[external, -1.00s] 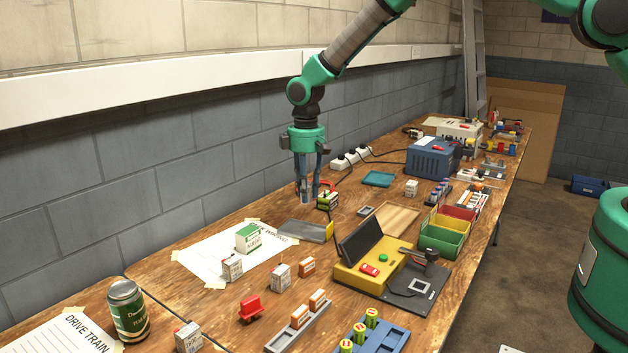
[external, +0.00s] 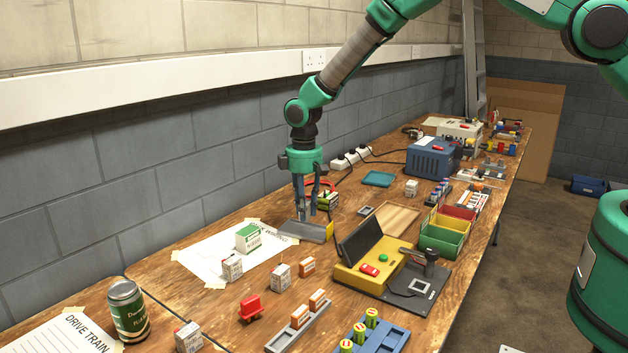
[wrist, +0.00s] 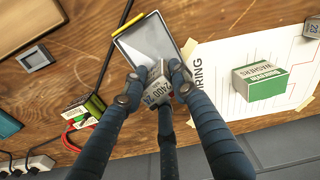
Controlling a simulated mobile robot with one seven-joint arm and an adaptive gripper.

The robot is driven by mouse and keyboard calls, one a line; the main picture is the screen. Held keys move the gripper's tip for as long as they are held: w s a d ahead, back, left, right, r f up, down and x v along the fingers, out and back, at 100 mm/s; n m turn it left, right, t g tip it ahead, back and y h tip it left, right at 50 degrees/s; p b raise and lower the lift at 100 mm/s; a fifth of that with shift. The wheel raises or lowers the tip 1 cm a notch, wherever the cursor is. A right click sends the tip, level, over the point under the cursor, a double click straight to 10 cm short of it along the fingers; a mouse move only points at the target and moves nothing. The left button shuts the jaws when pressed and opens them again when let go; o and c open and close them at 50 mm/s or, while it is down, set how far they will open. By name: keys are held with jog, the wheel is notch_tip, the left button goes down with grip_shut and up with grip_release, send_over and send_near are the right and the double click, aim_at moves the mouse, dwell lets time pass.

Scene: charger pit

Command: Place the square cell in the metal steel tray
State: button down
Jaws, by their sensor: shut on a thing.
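My gripper (external: 306,214) points down at the grey metal tray (external: 292,230), which lies flat on the bench with a yellow strip along one end. In the wrist view my gripper (wrist: 157,76) is shut on a small white-and-grey square cell (wrist: 157,90) with dark print. The cell overlaps the near end of the tray (wrist: 150,42) in that view. I cannot tell whether it touches the tray. The rest of the tray's floor looks empty. In the external view my fingers mostly hide the cell.
Just left of the tray lies a paper sheet (external: 208,259) with a green-and-white washers box (external: 248,237). Similar square cells (external: 280,277) stand in front. A battery pack with wires (external: 328,200) sits behind the gripper. A yellow tester (external: 367,270) stands to the right.

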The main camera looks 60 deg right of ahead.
jog(key=shift+f, duration=0.2)
jog(key=shift+f, duration=0.1)
jog(key=shift+f, duration=1.8)
jog(key=shift+f+b, duration=0.15)
jog(key=shift+b, duration=0.15)
jog(key=c, duration=1.4)
grip_release()
jog(key=shift+o, duration=0.2)
notch_tip(320, 180, up, 12)
jog(key=shift+r+p, duration=0.15)
jog(key=shift+p, duration=0.6)
